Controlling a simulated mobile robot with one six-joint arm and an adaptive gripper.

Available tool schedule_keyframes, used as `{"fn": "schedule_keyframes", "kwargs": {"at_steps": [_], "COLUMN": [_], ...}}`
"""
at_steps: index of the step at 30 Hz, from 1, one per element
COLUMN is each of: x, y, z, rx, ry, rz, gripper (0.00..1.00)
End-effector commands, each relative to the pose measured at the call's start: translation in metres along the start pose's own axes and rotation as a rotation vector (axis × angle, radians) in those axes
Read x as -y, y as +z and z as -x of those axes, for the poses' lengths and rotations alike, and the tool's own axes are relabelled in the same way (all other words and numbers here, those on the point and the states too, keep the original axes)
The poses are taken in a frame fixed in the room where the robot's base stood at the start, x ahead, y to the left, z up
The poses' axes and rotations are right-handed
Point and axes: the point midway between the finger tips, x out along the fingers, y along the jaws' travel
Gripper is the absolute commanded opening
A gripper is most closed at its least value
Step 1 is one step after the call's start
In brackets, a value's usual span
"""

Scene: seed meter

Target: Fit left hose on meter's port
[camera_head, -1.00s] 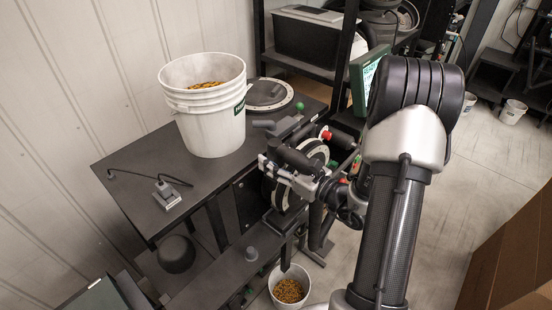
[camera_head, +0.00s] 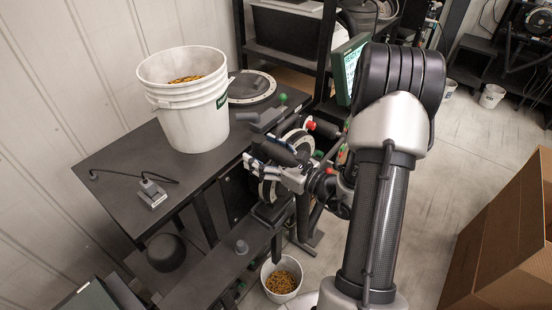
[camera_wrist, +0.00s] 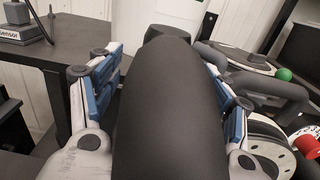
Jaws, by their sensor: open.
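My gripper (camera_head: 258,154) is at the side of the seed meter (camera_head: 299,143), which shows a pale ring-shaped disc. In the wrist view my gripper's blue-padded fingers (camera_wrist: 172,78) stand apart, one on each side of a thick dark hose (camera_wrist: 172,115). The hose fills the middle of that view, and I see gaps between it and the pads. A dark angular piece (camera_wrist: 169,33) shows just beyond the hose's far end; I cannot tell whether they touch or whether this is the port. In the head view the hose (camera_head: 279,151) is partly hidden by my gripper.
A white bucket of grain (camera_head: 186,105) and a small sensor block (camera_head: 151,193) stand on the dark bench (camera_head: 115,163). A grain pail (camera_head: 281,281) is on the floor below. Red (camera_head: 311,125) and green (camera_head: 283,98) knobs sit near the meter. A cardboard box (camera_head: 505,235) is at right.

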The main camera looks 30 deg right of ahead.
Motion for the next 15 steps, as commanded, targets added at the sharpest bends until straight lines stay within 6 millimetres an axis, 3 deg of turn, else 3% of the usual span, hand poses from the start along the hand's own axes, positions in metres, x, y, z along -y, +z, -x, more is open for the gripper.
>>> {"fn": "schedule_keyframes", "kwargs": {"at_steps": [15], "x": [0.002], "y": [0.001], "z": [0.098], "rx": [0.002], "ry": [-0.005], "rz": [0.001], "gripper": [0.71]}}
